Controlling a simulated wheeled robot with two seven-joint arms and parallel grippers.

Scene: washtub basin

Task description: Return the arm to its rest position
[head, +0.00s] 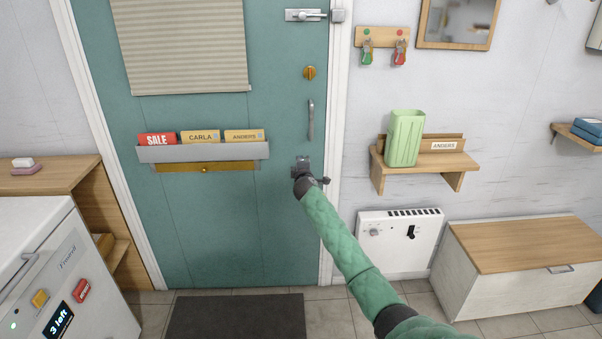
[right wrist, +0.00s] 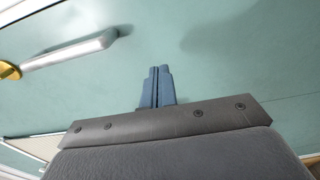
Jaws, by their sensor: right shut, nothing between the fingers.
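My right arm (head: 340,240) reaches up from the lower right in the head view, in a green quilted sleeve. Its gripper (head: 303,165) is in front of the teal door (head: 225,235), below the vertical door handle (head: 310,120). In the right wrist view the blue fingers (right wrist: 156,88) are together with nothing between them. The door surface and the pale handle (right wrist: 70,48) show beyond them, and the handle is apart from the fingers. My left gripper is not in view.
A letter rack (head: 205,152) with several envelopes hangs on the door. Right of the door are a shelf (head: 425,165) with a green container (head: 405,138), a white heater (head: 400,245) and a wooden-topped chest (head: 525,245). A white appliance (head: 70,270) stands at left. A dark mat (head: 235,318) lies below.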

